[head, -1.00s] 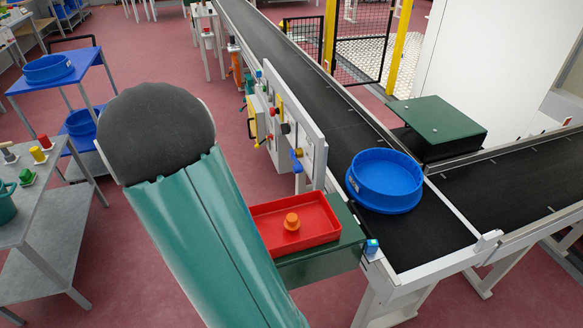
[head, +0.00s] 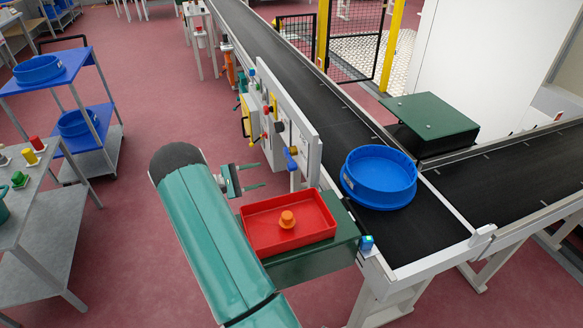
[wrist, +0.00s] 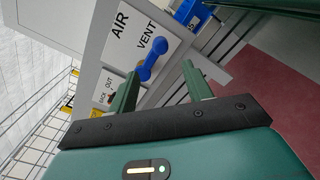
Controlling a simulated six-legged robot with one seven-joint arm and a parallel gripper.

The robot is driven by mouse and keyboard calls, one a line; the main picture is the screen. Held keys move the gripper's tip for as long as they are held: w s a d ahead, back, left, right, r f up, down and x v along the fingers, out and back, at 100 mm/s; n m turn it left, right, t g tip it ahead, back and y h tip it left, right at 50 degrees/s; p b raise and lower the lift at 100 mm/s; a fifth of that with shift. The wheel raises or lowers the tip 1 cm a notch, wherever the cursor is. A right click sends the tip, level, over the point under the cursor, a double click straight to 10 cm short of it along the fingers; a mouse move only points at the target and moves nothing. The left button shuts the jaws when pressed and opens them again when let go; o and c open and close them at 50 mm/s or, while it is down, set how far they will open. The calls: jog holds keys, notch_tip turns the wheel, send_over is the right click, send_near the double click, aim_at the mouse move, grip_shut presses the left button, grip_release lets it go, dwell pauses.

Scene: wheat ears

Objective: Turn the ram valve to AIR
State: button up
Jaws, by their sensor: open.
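The ram valve has a blue handle (wrist: 152,61) on a white plate (wrist: 117,48) marked AIR and VENT. In the wrist view the handle lies slanted, its upper end by the word VENT; AIR is farther up and left. In the head view the blue handle (head: 291,158) sits low on the near end of the upright panel (head: 283,115). My gripper (head: 263,174) is open and empty, left of the panel and apart from the handle. In the wrist view the handle shows beyond my fingertips (wrist: 160,72), closer to the left finger.
A red tray (head: 262,230) with an orange knob-like piece (head: 287,219) sits just below and in front of my gripper. A blue round tub (head: 379,178) stands on the conveyor (head: 425,232) behind the panel. Open floor lies left of the panel.

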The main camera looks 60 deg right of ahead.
aim_at(288, 169)
jog(key=x, duration=1.3)
jog(key=shift+a+f, duration=0.1)
jog(key=shift+f, duration=0.05)
grip_shut()
